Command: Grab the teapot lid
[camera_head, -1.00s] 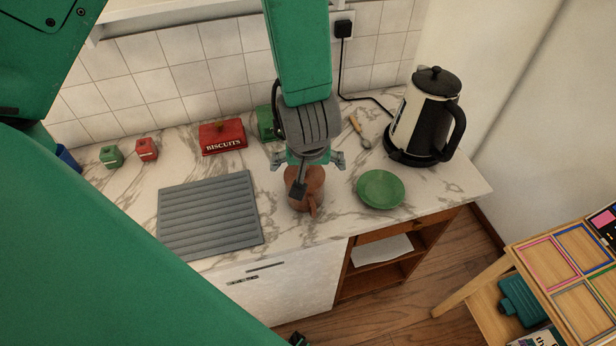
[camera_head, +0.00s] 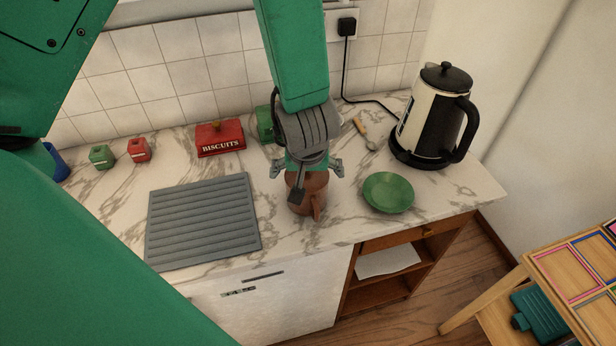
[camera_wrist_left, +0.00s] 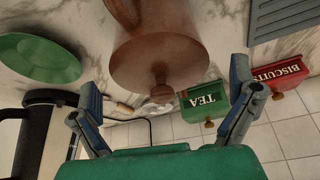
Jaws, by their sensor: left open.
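The brown teapot (camera_head: 307,198) stands on the marble counter below my left gripper, partly hidden by it in the head view. In the left wrist view its round brown lid (camera_wrist_left: 160,58) faces me, with a small knob (camera_wrist_left: 162,92) at its centre. My left gripper (camera_head: 307,170) is open above the teapot. In the left wrist view its two fingers (camera_wrist_left: 166,100) are spread wide, one on each side of the knob, with nothing between them touching. My right gripper is not in view.
A green plate (camera_head: 388,192) lies right of the teapot, and a black and cream kettle (camera_head: 432,115) stands behind it. A grey ridged mat (camera_head: 203,220) lies to the left. A red biscuits box (camera_head: 220,139) and green tea box (camera_wrist_left: 205,99) stand behind.

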